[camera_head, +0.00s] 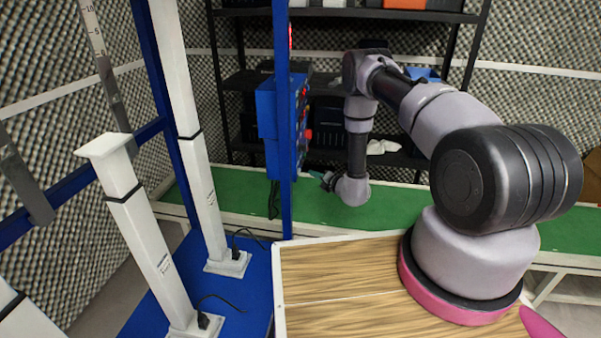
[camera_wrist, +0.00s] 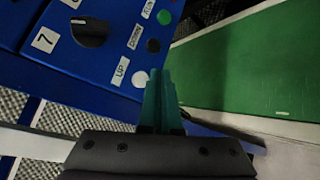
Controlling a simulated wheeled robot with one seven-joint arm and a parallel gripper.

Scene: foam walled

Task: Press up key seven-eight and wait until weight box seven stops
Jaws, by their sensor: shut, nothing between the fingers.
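The blue control panel (camera_wrist: 60,52) fills the upper left of the wrist view, with a plate marked 7 (camera_wrist: 45,39) and a black knob (camera_wrist: 90,31). A white button (camera_wrist: 141,78) sits beside the label UP (camera_wrist: 119,72). My gripper (camera_wrist: 160,74) has teal fingers closed together, empty. Their tips are right beside the white button; I cannot tell whether they touch it. In the head view my gripper (camera_head: 329,181) is low, right of the blue control box (camera_head: 268,112). White columns (camera_head: 142,235) stand at left; I cannot read which is weight box seven.
A black button (camera_wrist: 153,45) by DOWN and a green button (camera_wrist: 164,17) by RUN lie farther up the panel. A blue post (camera_head: 284,120) stands at the control box. A green bench top (camera_head: 400,205) runs behind my arm, with dark shelves (camera_head: 330,80) beyond.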

